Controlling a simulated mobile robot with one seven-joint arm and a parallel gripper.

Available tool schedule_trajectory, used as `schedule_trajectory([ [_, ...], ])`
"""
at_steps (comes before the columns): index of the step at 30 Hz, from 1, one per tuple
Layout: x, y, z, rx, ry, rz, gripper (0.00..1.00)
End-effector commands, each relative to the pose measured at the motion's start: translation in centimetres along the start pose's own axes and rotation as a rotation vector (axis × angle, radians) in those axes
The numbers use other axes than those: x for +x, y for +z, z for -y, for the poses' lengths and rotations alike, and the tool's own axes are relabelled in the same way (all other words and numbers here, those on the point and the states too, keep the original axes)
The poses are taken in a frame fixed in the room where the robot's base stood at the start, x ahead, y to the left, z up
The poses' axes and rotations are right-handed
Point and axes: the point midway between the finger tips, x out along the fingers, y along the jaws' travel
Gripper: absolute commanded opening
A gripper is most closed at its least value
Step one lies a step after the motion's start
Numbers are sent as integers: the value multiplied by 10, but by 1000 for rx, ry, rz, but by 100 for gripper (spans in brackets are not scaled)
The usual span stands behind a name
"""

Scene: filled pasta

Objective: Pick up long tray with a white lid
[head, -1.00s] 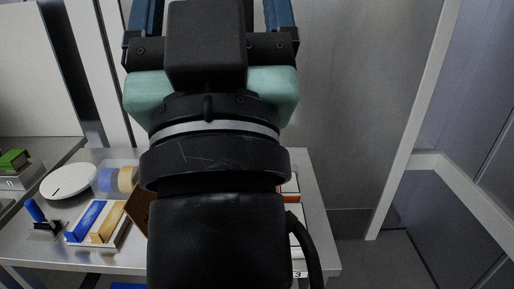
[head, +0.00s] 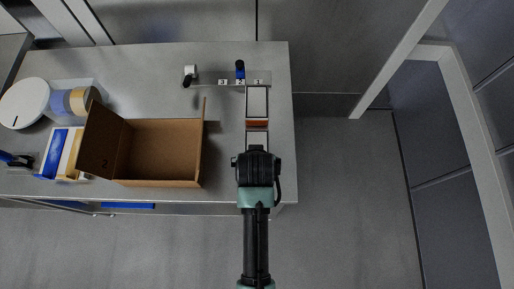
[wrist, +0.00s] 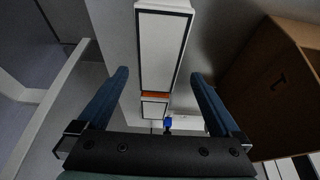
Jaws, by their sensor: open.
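Two long narrow trays with white, dark-edged tops lie end to end along the table's right side: a far one (head: 257,101) and a near one (head: 257,138). An orange strip (head: 257,123) shows between them. My gripper (head: 258,163) is over the near end of this row, covering part of the near tray. In the wrist view, my gripper (wrist: 160,74) is open and empty, its fingers spread to either side of the row. A large white top (wrist: 163,48) and a smaller one (wrist: 154,109) show between and beyond them. Contact cannot be told.
An open cardboard box (head: 160,150) stands left of the trays, its flap close to them. A metal holder with numbered labels (head: 240,82) and a blue-handled item (head: 240,68) is behind them. A white round lid (head: 24,103) lies far left. The table's right edge is close.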

Motion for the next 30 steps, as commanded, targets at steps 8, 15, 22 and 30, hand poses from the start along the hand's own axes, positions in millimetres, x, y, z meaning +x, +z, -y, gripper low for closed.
schedule_trajectory([
  [8, 32, -1, 0, 0, 0, -3, 100],
  [15, 43, -1, -1, 1, 0, -3, 100],
  [22, 70, 0, -3, 0, 0, -2, 100],
  [30, 86, 0, -2, 0, 1, -5, 100],
])
